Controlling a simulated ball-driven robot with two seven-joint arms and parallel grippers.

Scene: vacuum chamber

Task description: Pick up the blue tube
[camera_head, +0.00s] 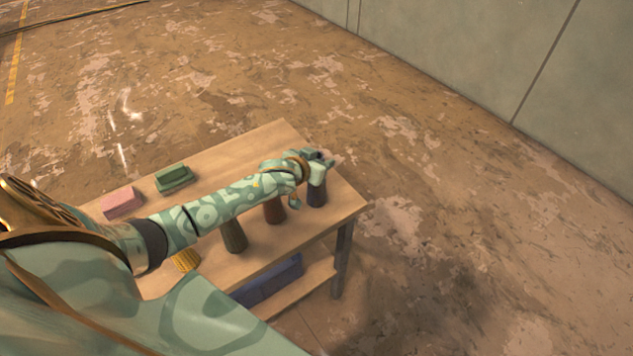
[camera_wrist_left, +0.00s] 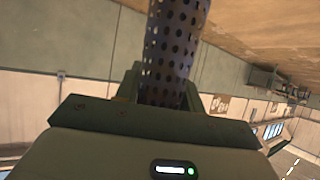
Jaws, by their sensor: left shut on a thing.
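The blue tube (camera_head: 317,196) is dark and stands near the right end of the wooden table. My left gripper (camera_head: 319,166) is at its top and shut on it. In the left wrist view the tube (camera_wrist_left: 173,45) is dark blue with rows of round holes, and it sits between the two fingers (camera_wrist_left: 165,90). Its lower end in the head view looks at or close to the table top; I cannot tell if it touches. My right gripper is in neither view.
On the table (camera_head: 268,143) a red-brown tube (camera_head: 274,211) and a dark green tube (camera_head: 234,237) stand under my left arm. A yellow ribbed thing (camera_head: 186,261), a pink block (camera_head: 121,203) and a green block (camera_head: 175,178) lie further left. A blue box (camera_head: 268,281) is on the lower shelf.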

